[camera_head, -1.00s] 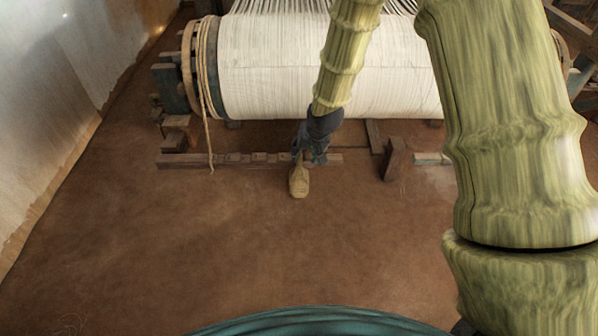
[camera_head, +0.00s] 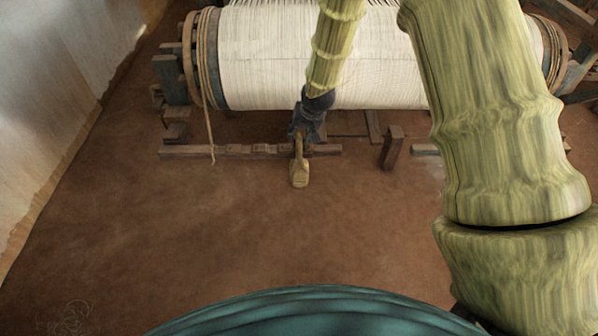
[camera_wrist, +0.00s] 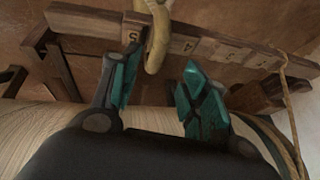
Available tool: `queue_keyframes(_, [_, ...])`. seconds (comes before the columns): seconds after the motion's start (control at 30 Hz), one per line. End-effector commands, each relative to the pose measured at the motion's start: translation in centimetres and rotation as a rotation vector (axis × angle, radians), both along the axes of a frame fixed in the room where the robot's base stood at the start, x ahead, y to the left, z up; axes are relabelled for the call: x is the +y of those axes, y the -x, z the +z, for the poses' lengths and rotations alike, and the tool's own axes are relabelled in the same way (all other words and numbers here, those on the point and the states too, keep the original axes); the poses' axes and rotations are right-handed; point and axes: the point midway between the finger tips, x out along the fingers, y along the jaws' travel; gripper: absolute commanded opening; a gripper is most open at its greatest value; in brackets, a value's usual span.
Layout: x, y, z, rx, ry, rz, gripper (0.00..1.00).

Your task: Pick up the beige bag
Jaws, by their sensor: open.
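The beige bag (camera_head: 299,175) shows in the head view at a low wooden rail, just below my gripper (camera_head: 305,133). Its narrow upper part reaches up towards the fingers. In the wrist view a beige loop (camera_wrist: 158,38), apparently the bag's strap or handle, comes down from the top edge. The loop's lower end shows between my two spread teal fingers (camera_wrist: 160,88), nearer the left one. My gripper is open. I cannot tell how deep the loop lies between the fingers or whether it touches them. The bag's body is out of the wrist view.
The wooden rail (camera_head: 230,151) carries small lettered tags (camera_wrist: 180,45). Behind it stands the loom's large white warp roll (camera_head: 270,60), with a rope (camera_head: 209,130) hanging at its left end. A short wooden post (camera_head: 391,148) stands to the right. The front floor (camera_head: 240,230) is clear.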

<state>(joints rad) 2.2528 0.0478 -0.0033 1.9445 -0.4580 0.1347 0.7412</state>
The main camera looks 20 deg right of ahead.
Motion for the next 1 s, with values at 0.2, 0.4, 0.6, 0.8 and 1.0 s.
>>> queue_keyframes(0.2, [-0.3,-0.6,-1.8,0.003,0.001,0.0,0.45])
queue_keyframes(0.4, [-0.4,-1.5,-3.8,0.0,0.001,0.001,0.45])
queue_keyframes(0.6, [-0.3,-1.9,-4.6,-0.001,0.0,-0.001,0.45])
queue_keyframes(0.8, [-0.3,-1.9,-4.7,0.0,0.0,-0.001,0.45])
queue_keyframes(1.0, [-0.3,-1.9,-4.7,0.0,0.0,0.0,0.16])
